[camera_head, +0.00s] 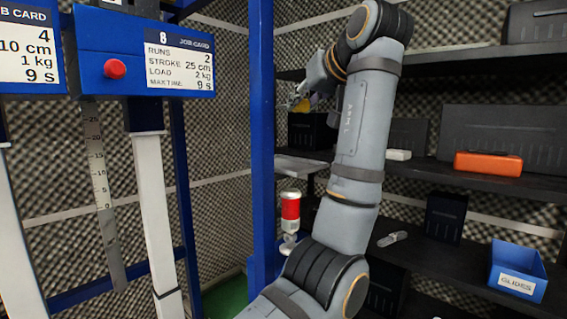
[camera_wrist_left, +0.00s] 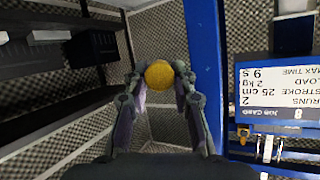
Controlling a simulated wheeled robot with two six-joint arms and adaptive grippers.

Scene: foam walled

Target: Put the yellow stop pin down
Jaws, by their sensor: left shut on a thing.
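The yellow stop pin (camera_wrist_left: 159,74) shows as a round yellow knob between the fingertips of my left gripper (camera_wrist_left: 159,80) in the left wrist view. The gripper is shut on it and holds it in the air. In the head view, a small bit of the yellow pin (camera_head: 302,105) shows at my left gripper (camera_head: 296,100), beside the blue post and in front of the shelves. The rest of the pin is hidden. My right gripper is in neither view.
A blue post (camera_head: 262,130) stands left of my arm. Dark shelves behind hold an orange case (camera_head: 488,163), a blue GLIDES bin (camera_head: 517,272) and dark boxes. A job card 8 panel (camera_head: 178,58) is at left.

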